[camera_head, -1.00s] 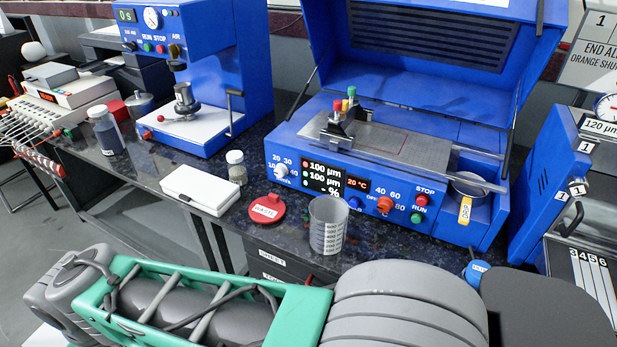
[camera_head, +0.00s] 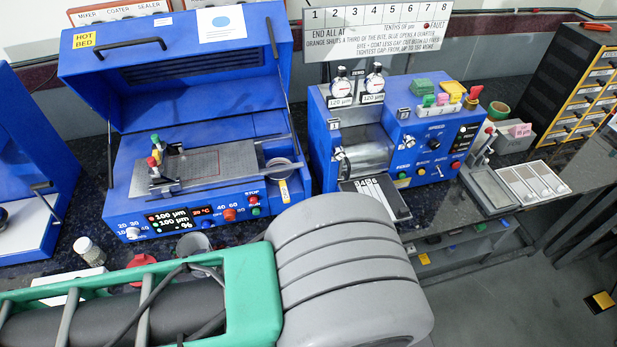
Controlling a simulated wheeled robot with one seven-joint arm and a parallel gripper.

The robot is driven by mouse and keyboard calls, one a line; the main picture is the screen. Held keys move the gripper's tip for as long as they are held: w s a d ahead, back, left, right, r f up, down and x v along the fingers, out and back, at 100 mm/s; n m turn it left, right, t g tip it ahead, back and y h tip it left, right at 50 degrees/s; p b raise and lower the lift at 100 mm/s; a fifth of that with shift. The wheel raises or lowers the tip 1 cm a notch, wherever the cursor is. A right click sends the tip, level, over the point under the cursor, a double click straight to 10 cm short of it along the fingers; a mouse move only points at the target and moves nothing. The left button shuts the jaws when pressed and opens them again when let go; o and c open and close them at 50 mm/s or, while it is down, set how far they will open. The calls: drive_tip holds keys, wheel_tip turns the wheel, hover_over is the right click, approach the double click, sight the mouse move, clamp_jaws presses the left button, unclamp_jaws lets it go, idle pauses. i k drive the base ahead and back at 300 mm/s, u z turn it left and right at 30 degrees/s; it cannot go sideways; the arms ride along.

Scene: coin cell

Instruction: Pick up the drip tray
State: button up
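The drip tray (camera_head: 281,164) is a small round metal cup at the right end of the blue coater. A yellow tag (camera_head: 284,191) hangs at its front; in the earlier frame this tag reads DRIP. The tray sits in a recess beside the metal coating bed (camera_head: 212,168). My green and grey arm crosses the lower part of the view, in front of the coater. My gripper is not in view.
The coater's blue lid (camera_head: 190,65) stands open above the bed. A blue roller machine (camera_head: 395,130) stands close to the right of the tray. A small jar (camera_head: 90,252) and a grey beaker (camera_head: 193,245) stand in front. A sliding-plate station (camera_head: 530,182) is further right.

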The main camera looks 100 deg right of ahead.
sight(282, 181)
drive_tip(key=z, duration=3.55)
drive_tip(key=k, duration=0.55)
drive_tip(key=u, duration=0.1)
drive_tip(key=i, duration=0.55)
drive_tip(key=u, duration=0.05)
